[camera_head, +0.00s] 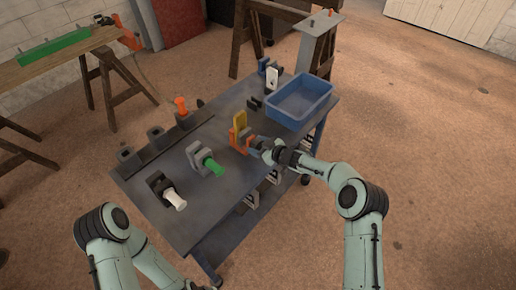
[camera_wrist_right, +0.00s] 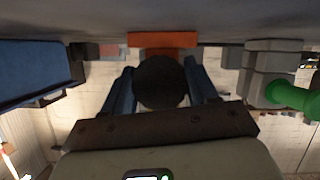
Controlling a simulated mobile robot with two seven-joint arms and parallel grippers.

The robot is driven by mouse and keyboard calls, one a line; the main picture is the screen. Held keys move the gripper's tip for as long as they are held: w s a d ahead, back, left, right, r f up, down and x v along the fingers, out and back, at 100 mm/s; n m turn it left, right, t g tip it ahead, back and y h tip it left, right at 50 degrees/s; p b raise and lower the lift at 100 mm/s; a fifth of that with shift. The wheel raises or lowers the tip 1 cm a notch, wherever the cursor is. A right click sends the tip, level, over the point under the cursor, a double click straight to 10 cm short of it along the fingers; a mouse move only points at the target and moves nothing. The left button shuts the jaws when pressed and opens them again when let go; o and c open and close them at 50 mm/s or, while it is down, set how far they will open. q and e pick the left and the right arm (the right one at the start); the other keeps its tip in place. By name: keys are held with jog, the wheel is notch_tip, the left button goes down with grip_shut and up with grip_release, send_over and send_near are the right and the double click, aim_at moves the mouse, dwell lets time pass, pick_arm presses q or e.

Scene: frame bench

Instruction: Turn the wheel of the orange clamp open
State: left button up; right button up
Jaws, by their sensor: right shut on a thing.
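The orange clamp (camera_head: 239,146) stands on the grey bench top, with a yellow upright piece (camera_head: 240,122) at it. In the right wrist view the orange body (camera_wrist_right: 163,40) shows behind a dark round wheel (camera_wrist_right: 160,82). My right gripper (camera_head: 257,147) is at the clamp's near right side. In the right wrist view its two blue fingers (camera_wrist_right: 160,90) lie on either side of the wheel and are shut on it. The head view hides the wheel behind the gripper. My left arm shows at the lower left, but its gripper is out of view.
A blue bin (camera_head: 300,117) stands right of the clamp. A grey clamp with a green handle (camera_head: 214,167) and a dark one with a white handle (camera_head: 175,201) stand to its left. A dark rail (camera_head: 140,167) with an orange-handled piece (camera_head: 181,105) runs along the left bench edge.

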jog(key=shift+w, duration=0.25)
jog(key=o, duration=1)
pick_arm(q)
jog(key=shift+w+r, duration=0.1)
jog(key=shift+w, duration=0.1)
pick_arm(e)
jog(key=shift+s+r, duration=0.1)
jog(key=shift+d, duration=0.1)
jog(key=shift+s+d, duration=0.15)
pick_arm(q)
jog(key=s+f+b, duration=0.1)
jog(key=f+b, duration=0.1)
jog(key=shift+s+f, duration=0.3)
jog(key=shift+s, duration=0.05)
pick_arm(e)
jog(key=v, duration=1.3)
